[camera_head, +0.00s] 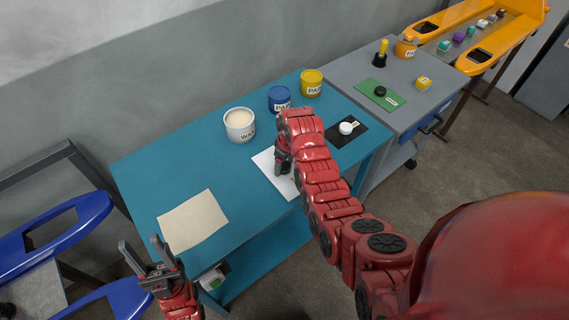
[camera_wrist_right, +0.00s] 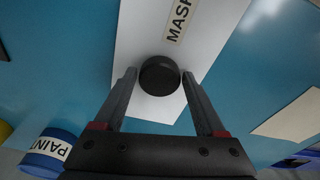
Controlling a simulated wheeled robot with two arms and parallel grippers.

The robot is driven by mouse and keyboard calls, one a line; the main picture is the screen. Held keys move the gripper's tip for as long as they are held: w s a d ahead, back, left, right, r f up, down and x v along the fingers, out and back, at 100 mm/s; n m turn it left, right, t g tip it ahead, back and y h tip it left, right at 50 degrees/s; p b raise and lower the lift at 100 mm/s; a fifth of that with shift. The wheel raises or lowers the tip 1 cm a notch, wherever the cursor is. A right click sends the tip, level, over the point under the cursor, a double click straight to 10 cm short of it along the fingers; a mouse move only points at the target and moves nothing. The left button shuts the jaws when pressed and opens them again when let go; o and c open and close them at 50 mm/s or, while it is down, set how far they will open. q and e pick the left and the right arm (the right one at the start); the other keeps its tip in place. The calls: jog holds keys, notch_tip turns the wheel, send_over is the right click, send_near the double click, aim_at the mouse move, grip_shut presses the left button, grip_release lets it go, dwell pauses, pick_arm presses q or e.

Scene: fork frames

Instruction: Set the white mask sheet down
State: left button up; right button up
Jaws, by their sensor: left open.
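The white mask sheet (camera_head: 266,162) is at the middle of the teal table's front part, partly hidden by my right arm. The right wrist view shows the sheet (camera_wrist_right: 136,38) with a MASK label and a round black knob (camera_wrist_right: 160,75). My right gripper (camera_head: 283,168) is over the sheet, and its fingertips close on the two sides of the knob. The sheet looks flat, at or close to the tabletop; I cannot tell if it touches. My left gripper (camera_head: 143,251) is open and empty, off the table's left front corner.
A tan sheet (camera_head: 193,222) lies on the teal table (camera_head: 150,170) at left. A white tub (camera_head: 240,125), a blue paint can (camera_head: 279,98) and a yellow can (camera_head: 312,83) stand behind. A black mat (camera_head: 342,137) with a white knob is at right. A grey bench (camera_head: 345,70) adjoins.

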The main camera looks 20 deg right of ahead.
jog(key=shift+o, duration=1.1)
